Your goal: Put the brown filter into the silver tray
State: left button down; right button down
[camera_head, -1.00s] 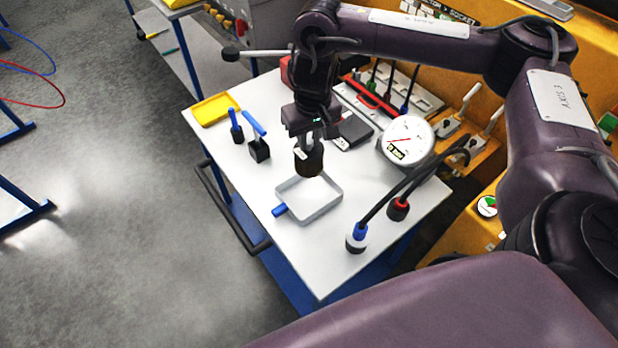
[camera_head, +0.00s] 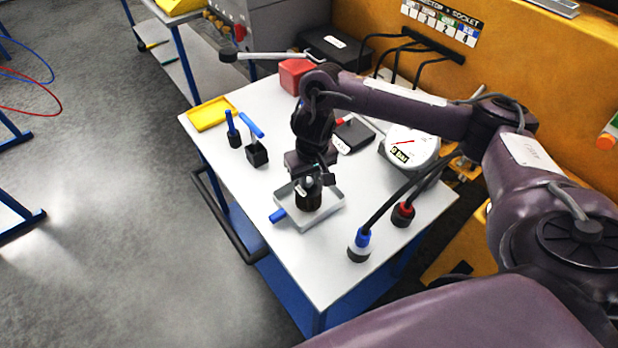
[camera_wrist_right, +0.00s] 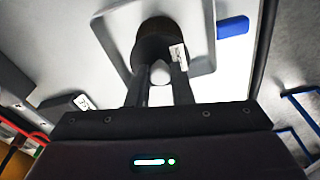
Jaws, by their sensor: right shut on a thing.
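The brown filter (camera_head: 308,197) is a dark upright cylinder with a light top and a small white label. It shows inside the outline of the silver tray (camera_head: 326,214), a shallow square tray on the white table; I cannot tell whether it touches the tray floor. My right gripper (camera_head: 310,180) is above the filter and shut on its top. In the right wrist view, the two fingers (camera_wrist_right: 160,88) hold the filter (camera_wrist_right: 155,42) with the tray (camera_wrist_right: 203,65) behind it. My left gripper is not in view.
A blue-capped plug (camera_head: 360,246) and a red-capped plug (camera_head: 402,214) with cables stand right of the tray. A dial gauge (camera_head: 410,146) stands behind them. Two blue-handled black tools (camera_head: 257,153) and a yellow tray (camera_head: 211,113) are at the left. The front table area is clear.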

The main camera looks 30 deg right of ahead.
aim_at(312, 192)
jog(key=c, duration=1.3)
grip_release()
jog(key=shift+f, duration=0.1)
jog(key=r+p, duration=0.1)
jog(key=r, duration=0.3)
jog(key=s+r+p, duration=0.1)
jog(key=r+p, duration=0.1)
jog(key=r, duration=0.2)
jog(key=r+p, duration=0.1)
jog(key=r, duration=0.3)
jog(key=shift+s+r+p, duration=0.15)
jog(key=shift+s+p, duration=0.15)
